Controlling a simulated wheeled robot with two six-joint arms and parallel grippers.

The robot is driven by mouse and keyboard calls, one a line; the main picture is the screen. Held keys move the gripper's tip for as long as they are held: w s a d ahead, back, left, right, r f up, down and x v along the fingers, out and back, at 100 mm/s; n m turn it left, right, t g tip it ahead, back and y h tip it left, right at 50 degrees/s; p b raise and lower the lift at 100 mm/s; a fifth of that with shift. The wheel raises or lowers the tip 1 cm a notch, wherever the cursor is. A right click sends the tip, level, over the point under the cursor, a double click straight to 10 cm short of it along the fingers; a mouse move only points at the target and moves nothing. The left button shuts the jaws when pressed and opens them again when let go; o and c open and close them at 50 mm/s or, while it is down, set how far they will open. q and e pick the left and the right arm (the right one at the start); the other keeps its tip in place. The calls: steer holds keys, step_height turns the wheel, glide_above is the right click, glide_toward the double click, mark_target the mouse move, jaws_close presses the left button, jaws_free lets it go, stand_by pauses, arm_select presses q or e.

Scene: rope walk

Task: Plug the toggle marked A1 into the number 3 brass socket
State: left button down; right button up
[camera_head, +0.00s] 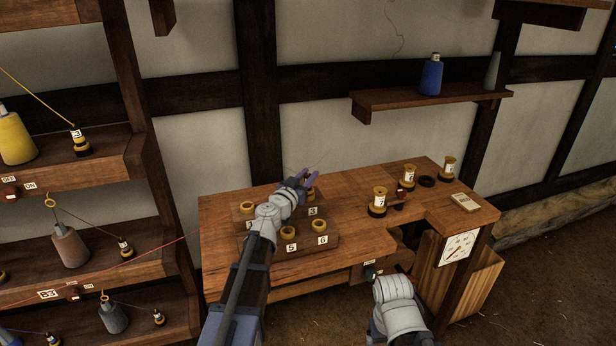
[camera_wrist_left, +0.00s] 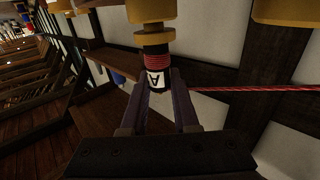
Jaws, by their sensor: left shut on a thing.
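The toggle (camera_wrist_left: 157,62) shows in the left wrist view. It is dark, wound with red line, and has a white tag reading A; no digit is readable. My left gripper (camera_head: 309,175) is shut on it; the fingers (camera_wrist_left: 160,100) also show in the left wrist view. Its brass end meets a brass piece (camera_wrist_left: 150,10) at the top of that view; I cannot tell how deep it sits. In the head view the gripper is over the back right of the socket board, behind the number 3 label (camera_head: 313,211). The gripper and arm largely hide that socket and the toggle.
Sockets by labels 5 (camera_head: 288,232) and 6 (camera_head: 319,226) stand in front on the bench (camera_head: 350,196). Bobbins (camera_head: 378,201) and a dial (camera_head: 459,247) are to the right. A red line (camera_head: 180,242) runs left to the shelves. My right arm (camera_head: 395,300) is low in front.

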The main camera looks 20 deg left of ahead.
arm_select(q)
steer(key=shift+f+b, duration=0.3)
steer(key=shift+f, duration=0.1)
steer(key=c, duration=0.9)
jaws_free()
steer(key=shift+c, duration=0.2)
steer(key=shift+s, duration=0.1)
steer(key=s+a, duration=0.2)
steer(key=s, duration=0.8)
steer(key=shift+s, duration=0.3)
